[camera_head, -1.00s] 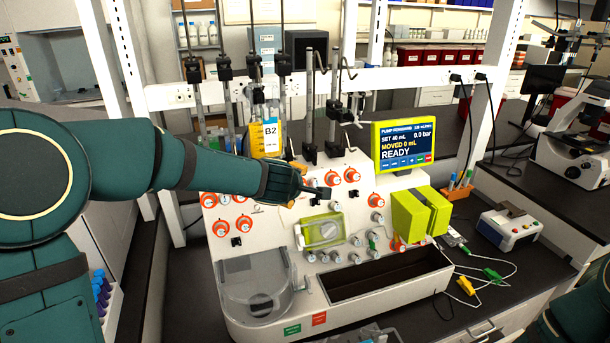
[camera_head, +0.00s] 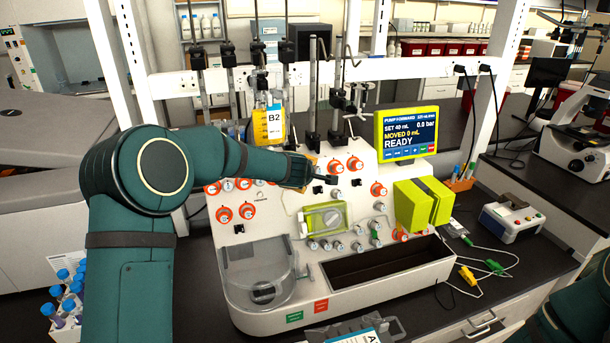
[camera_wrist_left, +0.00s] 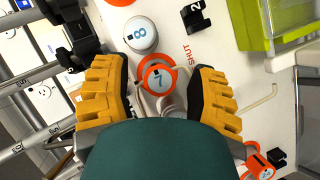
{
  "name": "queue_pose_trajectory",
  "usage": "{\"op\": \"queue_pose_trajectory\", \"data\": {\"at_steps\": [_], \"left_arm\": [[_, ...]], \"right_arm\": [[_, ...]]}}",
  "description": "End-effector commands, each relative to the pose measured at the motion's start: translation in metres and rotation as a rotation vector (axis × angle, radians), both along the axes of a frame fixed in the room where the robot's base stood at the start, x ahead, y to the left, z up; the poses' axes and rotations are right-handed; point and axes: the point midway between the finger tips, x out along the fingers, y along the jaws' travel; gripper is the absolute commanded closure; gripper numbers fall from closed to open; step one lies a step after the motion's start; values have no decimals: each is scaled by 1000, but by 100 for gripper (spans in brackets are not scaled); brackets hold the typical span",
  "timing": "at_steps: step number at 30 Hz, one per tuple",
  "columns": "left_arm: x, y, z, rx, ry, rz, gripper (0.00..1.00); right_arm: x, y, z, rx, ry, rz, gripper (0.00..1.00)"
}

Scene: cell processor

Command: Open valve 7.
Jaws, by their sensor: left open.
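Valve 7 (camera_wrist_left: 159,80) is a round knob with a blue 7 face and an orange ring, on the white panel of the cell processor (camera_head: 260,222). The word SHUT is printed beside it. In the left wrist view my left gripper (camera_wrist_left: 161,94) is open, with its yellow-padded fingers on either side of valve 7. I cannot tell whether they touch it. In the head view my left gripper (camera_head: 318,181) is at the panel, and I cannot make out valve 7 there. My right gripper is out of view.
White knob 8 (camera_wrist_left: 141,35) is close beside valve 7. A black clip marked 2 (camera_wrist_left: 196,16) and a lime-green housing (camera_wrist_left: 254,28) are nearby. The bag B2 (camera_head: 269,127) hangs just behind my left gripper. The pump screen (camera_head: 407,134) reads READY.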

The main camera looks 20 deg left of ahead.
Motion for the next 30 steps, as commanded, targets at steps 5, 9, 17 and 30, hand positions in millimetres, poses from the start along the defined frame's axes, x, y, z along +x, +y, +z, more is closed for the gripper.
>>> {"op": "queue_pose_trajectory", "data": {"at_steps": [5, 9, 17, 30], "left_arm": [[1, 0, 0, 0, -1, 0, 42], [1, 0, 0, 0, -1, 0, 50], [1, 0, 0, 1, -1, -1, 100], [1, 0, -3, -27, -21, 12, 100]], "right_arm": [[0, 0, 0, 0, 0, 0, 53], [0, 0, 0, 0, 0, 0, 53], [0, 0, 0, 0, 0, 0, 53], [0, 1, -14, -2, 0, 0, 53]]}}
